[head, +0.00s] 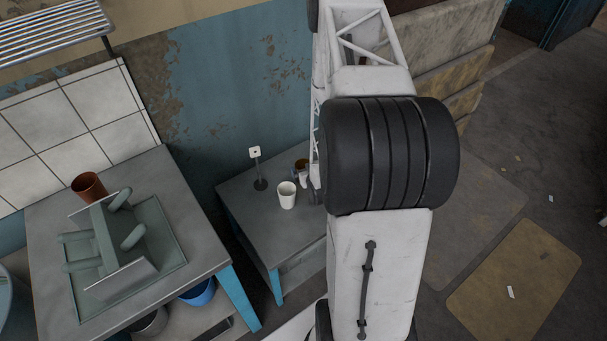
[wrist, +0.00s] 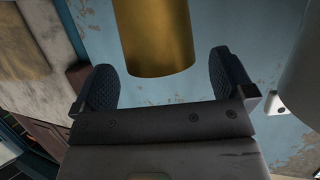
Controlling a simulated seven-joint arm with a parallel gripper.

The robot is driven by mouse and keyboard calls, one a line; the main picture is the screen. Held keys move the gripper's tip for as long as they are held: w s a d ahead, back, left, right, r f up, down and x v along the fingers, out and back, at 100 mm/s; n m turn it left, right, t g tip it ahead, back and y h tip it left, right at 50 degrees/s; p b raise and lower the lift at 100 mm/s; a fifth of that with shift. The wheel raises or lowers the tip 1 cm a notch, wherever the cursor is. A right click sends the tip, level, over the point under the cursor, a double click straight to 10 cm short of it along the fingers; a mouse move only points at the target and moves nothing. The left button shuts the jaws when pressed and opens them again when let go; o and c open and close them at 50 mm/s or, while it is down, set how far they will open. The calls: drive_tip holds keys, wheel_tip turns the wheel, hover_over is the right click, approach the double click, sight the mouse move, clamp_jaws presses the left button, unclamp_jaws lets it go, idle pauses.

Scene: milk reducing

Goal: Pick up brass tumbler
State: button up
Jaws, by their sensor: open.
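The brass tumbler (wrist: 155,35) fills the top middle of the wrist view, a plain golden cylinder cut off by the frame edge. My gripper (wrist: 164,76) is open, with one dark ribbed finger at each side of the tumbler's near end. Gaps show between it and both fingers; I cannot tell how deep it sits between them. In the head view, a small brownish rim (head: 301,163), apparently the tumbler, shows on the small grey table (head: 245,208) beside my arm. My arm hides most of the gripper there.
A white cup (head: 287,195) stands close by, and a pale rounded surface (wrist: 303,85) shows at the wrist view's right. A copper-brown tumbler (head: 90,186) and a drying rack (head: 108,240) occupy the left table.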

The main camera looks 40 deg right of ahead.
sight(304, 162)
drive_tip(key=shift+x, duration=1.6)
drive_tip(key=c, duration=1)
drive_tip(key=shift+r, duration=0.15)
drive_tip(key=shift+r, duration=1.05)
drive_tip(key=s+a+r, duration=0.1)
drive_tip(key=s+a, duration=0.1)
drive_tip(key=s, duration=0.2)
drive_tip(key=s+a, duration=0.3)
drive_tip(key=s, duration=0.2)
drive_tip(key=s+a+r, duration=0.1)
drive_tip(key=s+a, duration=0.1)
drive_tip(key=s, duration=0.3)
drive_tip(key=shift+s+a+r, duration=0.15)
drive_tip(key=shift+s+r, duration=0.05)
drive_tip(key=shift+r, duration=0.1)
